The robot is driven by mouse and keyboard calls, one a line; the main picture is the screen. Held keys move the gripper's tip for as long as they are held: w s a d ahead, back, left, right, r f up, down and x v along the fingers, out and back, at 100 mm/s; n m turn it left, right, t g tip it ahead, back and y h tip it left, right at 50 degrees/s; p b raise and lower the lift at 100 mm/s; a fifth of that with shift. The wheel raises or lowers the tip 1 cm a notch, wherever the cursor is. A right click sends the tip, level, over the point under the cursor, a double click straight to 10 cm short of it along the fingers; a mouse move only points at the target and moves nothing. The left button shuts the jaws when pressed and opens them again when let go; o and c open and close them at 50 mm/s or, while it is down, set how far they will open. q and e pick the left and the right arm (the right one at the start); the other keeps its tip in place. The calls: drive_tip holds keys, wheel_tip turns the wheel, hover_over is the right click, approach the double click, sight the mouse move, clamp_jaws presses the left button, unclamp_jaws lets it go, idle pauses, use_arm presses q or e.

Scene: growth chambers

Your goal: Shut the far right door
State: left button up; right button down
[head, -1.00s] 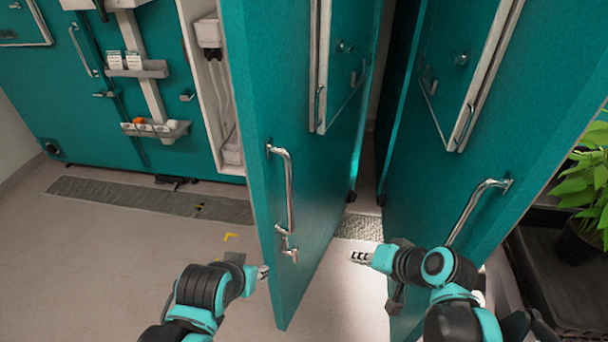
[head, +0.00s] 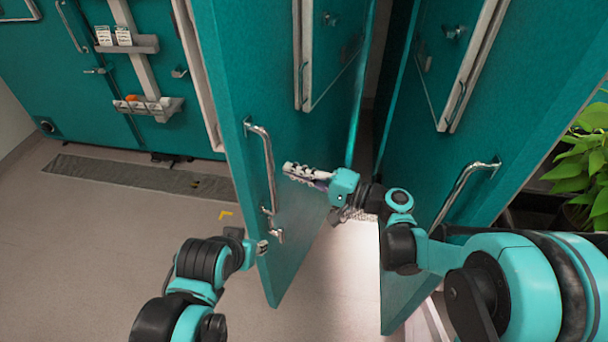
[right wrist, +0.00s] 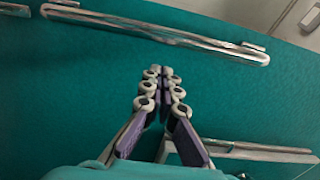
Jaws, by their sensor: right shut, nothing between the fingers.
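Two tall teal doors stand open, swung out toward me. The right-hand door (head: 520,110) has a chrome bar handle (head: 463,190). The middle door (head: 232,70) has a handle (head: 262,160) and a small latch below it. My right gripper (head: 290,170) is shut and empty in front of the middle door's face, just right of its handle. In the right wrist view its closed fingers (right wrist: 163,75) point at a teal panel, with a chrome bar above them; contact cannot be told. My left gripper (head: 262,247) is low by the middle door's edge, its fingers too small to read.
A narrow dark gap lies between the two doors. A green plant (head: 580,170) stands at the right edge, beside the right-hand door. At the left, a closed teal wall carries small shelves (head: 150,105). The floor (head: 100,250) at the lower left is clear.

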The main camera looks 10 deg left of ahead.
drive_tip(key=shift+b+x, duration=0.45)
drive_tip(key=shift+x, duration=2.15)
drive_tip(key=shift+w+a, duration=0.1)
